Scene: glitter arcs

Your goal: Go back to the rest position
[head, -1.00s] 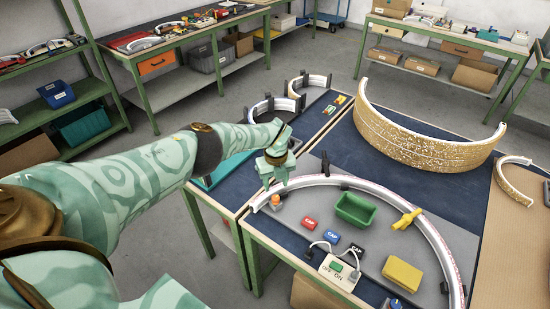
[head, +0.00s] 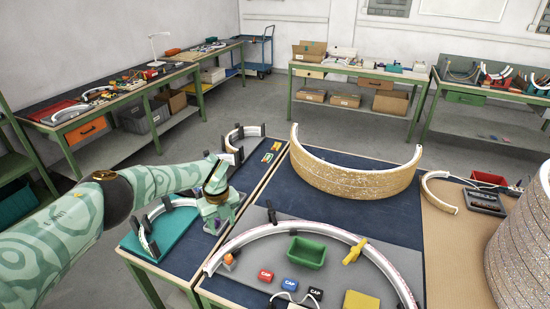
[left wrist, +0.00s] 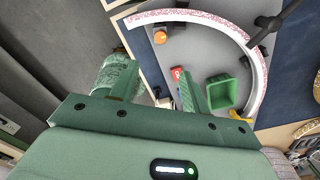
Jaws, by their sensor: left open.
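My left gripper (head: 216,222) is open, with nothing visible between its fingers. In the head view it hangs over the bench, between the teal board (head: 172,232) and the near end of the white glitter arc (head: 262,236). In the left wrist view its two fingers (left wrist: 156,88) stand apart, with the bench below and beyond them. The arc lies on a grey board (head: 330,270) with a green bin (head: 306,252), an orange knob (head: 228,261), a yellow clamp (head: 354,251) and a yellow block (head: 361,300). My right gripper is not in view.
A tall gold glitter arc (head: 350,182) stands on the blue mat behind the board. Red, blue and black caps lie beside the green bin. A stack of glitter rings (head: 520,250) rises at the right. Grey floor separates this bench from the back benches.

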